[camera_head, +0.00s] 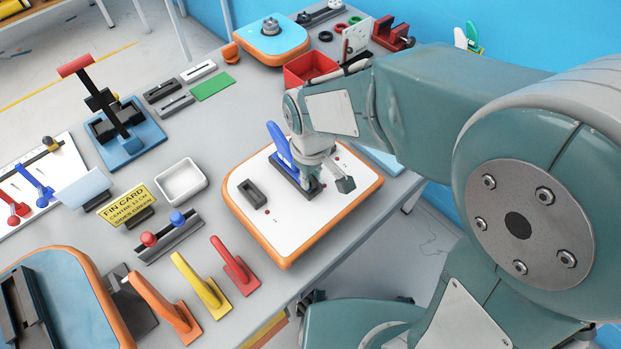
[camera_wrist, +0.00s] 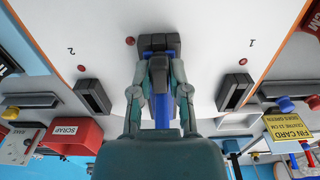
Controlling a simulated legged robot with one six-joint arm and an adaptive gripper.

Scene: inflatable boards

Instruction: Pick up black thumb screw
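My gripper (camera_wrist: 158,68) hangs low over the white board with an orange rim (camera_head: 240,203). Its two fingers stand apart on either side of a blue upright fin in a dark base, with nothing clearly clamped between them. The blue fin (camera_head: 278,144) stands on the board, and its dark base (camera_wrist: 158,43) shows in the wrist view. I cannot pick out a black thumb screw for certain in either view. Small red knobs (camera_wrist: 129,40) dot the board, and dark slotted blocks (camera_wrist: 93,96) stand on both sides. My gripper and wrist hide part of the board.
A red scrap bin (camera_head: 308,68) stands behind the board. Red, yellow and orange fins (camera_head: 203,285) stand at the table's front. A white tray (camera_head: 181,182) and a yellow fin card (camera_head: 126,204) are to the left. A blue-topped board (camera_head: 271,40) is at the back.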

